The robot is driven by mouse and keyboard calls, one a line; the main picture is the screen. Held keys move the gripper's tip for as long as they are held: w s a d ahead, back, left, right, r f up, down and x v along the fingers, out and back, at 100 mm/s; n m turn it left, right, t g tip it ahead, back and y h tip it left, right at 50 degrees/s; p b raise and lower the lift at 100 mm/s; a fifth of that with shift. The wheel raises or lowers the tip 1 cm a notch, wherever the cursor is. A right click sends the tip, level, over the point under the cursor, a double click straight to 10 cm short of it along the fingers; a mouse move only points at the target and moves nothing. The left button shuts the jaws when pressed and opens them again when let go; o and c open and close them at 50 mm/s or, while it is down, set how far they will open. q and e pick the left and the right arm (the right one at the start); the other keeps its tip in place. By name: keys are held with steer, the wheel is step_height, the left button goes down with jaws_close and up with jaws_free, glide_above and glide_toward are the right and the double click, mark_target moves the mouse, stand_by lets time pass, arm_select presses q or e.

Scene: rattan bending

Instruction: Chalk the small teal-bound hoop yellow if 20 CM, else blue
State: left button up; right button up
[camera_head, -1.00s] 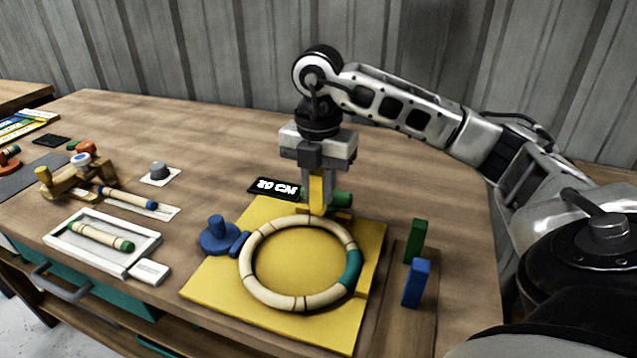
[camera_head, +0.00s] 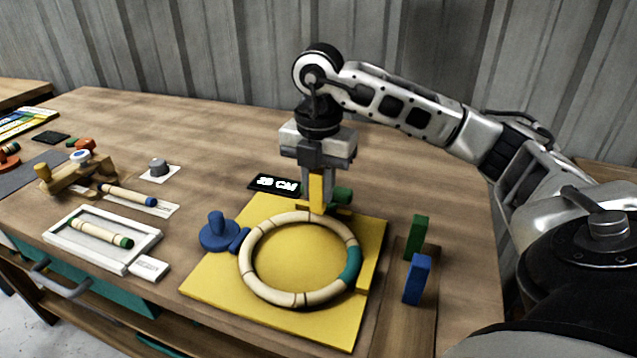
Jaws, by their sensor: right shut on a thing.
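The cream hoop with a teal binding (camera_head: 351,268) lies flat on the yellow board (camera_head: 215,280). A small dark display (camera_head: 274,185) behind it shows a number in CM; its digits are too blurred to read surely. My right gripper (camera_head: 317,203) points down at the hoop's far edge, shut on a yellow upright piece (camera_head: 317,188). A green cylinder (camera_head: 342,195) shows just behind it. A blue-ended stick (camera_head: 128,195) lies on a white card, and a green-ended stick (camera_head: 102,233) lies in a white tray (camera_head: 62,243). My left gripper is out of view.
A blue knobbed piece (camera_head: 217,233) stands at the hoop's left. Green (camera_head: 416,237) and blue (camera_head: 417,279) upright blocks stand at the right. A wooden stand (camera_head: 70,175), a grey knob (camera_head: 158,167) and a white block (camera_head: 149,267) are at left. The table's back middle is clear.

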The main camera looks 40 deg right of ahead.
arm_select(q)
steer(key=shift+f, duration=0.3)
arm_select(e)
steer(key=shift+f, duration=0.4)
steer(key=shift+f, duration=0.1)
stand_by(0.9)
steer(key=shift+r, duration=0.25)
steer(key=shift+r+p, duration=0.7)
steer(key=shift+r, duration=0.05)
step_height(320, 180, up, 4)
steer(key=p, duration=0.3)
steer(key=shift+f, duration=0.25)
steer(key=shift+r+p, duration=0.5)
steer(key=shift+r, duration=0.35)
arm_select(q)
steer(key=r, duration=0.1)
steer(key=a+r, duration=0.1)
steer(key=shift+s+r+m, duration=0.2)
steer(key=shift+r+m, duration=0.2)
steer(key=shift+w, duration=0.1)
